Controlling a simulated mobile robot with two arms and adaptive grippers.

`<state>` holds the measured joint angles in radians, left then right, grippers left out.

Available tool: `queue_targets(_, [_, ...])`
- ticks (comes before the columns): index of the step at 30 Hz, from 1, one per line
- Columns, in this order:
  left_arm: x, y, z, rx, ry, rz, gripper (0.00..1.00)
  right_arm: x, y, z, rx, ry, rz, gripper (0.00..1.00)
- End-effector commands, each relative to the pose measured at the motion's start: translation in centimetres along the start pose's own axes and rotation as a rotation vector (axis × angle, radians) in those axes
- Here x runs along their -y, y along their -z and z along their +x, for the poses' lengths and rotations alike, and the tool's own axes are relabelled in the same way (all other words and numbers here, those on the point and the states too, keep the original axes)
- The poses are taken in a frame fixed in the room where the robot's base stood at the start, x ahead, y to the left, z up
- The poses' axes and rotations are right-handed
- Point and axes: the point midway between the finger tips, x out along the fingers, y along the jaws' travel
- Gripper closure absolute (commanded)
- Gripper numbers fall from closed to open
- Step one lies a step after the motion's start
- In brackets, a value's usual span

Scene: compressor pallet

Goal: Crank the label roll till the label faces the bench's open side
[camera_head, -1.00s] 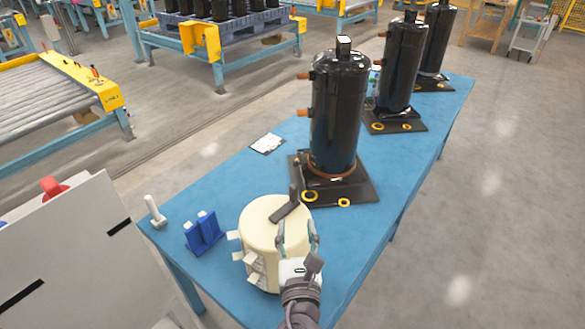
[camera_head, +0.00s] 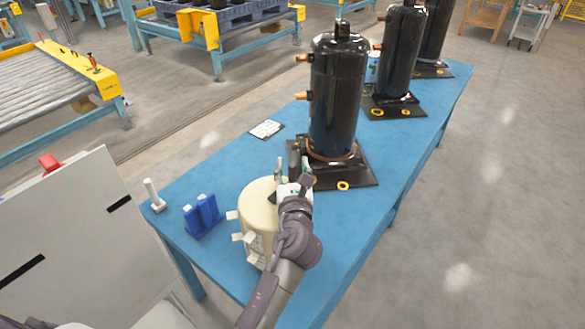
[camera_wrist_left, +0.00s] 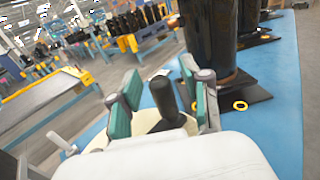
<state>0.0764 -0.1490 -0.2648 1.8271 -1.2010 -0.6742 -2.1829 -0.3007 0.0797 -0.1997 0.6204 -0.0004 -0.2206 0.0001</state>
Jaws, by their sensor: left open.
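The cream label roll (camera_head: 258,205) stands upright near the front of the blue bench, with white label tabs (camera_head: 238,237) on its left side. My left gripper (camera_head: 292,170) is over its top and, with its arm, hides much of the roll. In the left wrist view, the dark upright crank handle (camera_wrist_left: 164,100) stands between the two teal-padded fingers of my left gripper (camera_wrist_left: 165,103). The fingers are open, with gaps beside the handle. The crank arm is mostly hidden in the head view. My right gripper is not in view.
A black compressor (camera_head: 338,95) stands on its dark base just behind the roll, close to my left gripper. Blue holders (camera_head: 203,216), a white upright piece (camera_head: 154,195) and a paper card (camera_head: 266,129) are on the bench (camera_head: 225,165). The floor right of the bench is clear.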

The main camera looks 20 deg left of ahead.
Motion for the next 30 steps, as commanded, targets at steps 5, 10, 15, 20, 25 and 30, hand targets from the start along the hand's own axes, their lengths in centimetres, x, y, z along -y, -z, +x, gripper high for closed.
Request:
queue_targets(5, [-0.01,-0.01,-0.02,0.0,0.0,0.0,0.54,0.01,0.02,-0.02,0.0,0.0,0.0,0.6])
queue_targets(10, [-0.01,-0.01,-0.03,0.0,0.0,0.0,0.83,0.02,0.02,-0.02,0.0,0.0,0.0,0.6])
queue_targets(15, [-0.01,0.0,-0.04,0.0,0.0,0.0,1.0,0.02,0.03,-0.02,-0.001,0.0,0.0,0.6])
queue_targets(20, [-0.01,0.0,-0.05,0.0,0.0,0.0,1.0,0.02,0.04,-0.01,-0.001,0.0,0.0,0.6])
queue_targets(25, [0.0,-0.03,-0.06,0.0,0.003,0.001,1.0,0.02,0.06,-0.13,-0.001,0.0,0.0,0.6])
queue_targets(30, [0.06,-0.18,-0.16,0.0,0.022,0.003,1.0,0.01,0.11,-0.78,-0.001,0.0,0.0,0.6])
